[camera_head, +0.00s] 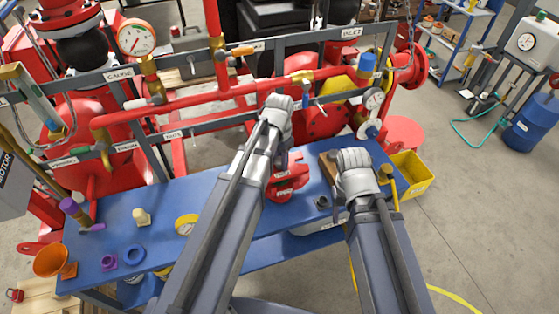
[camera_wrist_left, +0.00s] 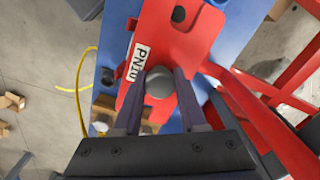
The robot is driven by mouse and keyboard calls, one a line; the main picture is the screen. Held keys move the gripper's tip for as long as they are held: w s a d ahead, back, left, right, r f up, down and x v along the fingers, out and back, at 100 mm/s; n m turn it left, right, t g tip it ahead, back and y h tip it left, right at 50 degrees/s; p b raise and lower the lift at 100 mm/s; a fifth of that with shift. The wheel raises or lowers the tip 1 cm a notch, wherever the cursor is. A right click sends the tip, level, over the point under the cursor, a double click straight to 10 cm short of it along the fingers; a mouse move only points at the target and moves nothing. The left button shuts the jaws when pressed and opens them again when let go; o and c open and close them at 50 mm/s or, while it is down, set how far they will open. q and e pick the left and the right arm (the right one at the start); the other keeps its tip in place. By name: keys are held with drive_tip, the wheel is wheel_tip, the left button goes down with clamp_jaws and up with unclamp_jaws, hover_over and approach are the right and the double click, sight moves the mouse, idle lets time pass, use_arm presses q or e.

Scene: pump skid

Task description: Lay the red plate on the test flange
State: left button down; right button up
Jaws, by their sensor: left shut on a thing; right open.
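The red plate (camera_wrist_left: 170,42) has a white PN10 label, a dark hole and a grey knob (camera_wrist_left: 160,82). My left gripper (camera_wrist_left: 155,98) is shut on this knob, one finger on each side. In the head view, red metal of the plate (camera_head: 289,180) shows beyond my left forearm, over the blue bench. My left gripper (camera_head: 284,150) is mostly hidden there by its own wrist. I cannot tell whether the plate is touching what lies below it. I cannot make out the test flange for certain. My right gripper (camera_head: 358,190) is open at the bench's right end, its fingers largely hidden.
A yellow bin (camera_head: 412,174) stands at the right end.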

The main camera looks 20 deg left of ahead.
use_arm(q)
drive_tip(key=shift+f+b, duration=1.4)
drive_tip(key=shift+f, duration=0.05)
drive_tip(key=shift+c, duration=1.9)
unclamp_jaws()
drive_tip(key=shift+r, duration=0.1)
wheel_tip(320, 180, up, 8)
drive_tip(key=p, duration=0.8)
drive_tip(key=shift+f, duration=0.2)
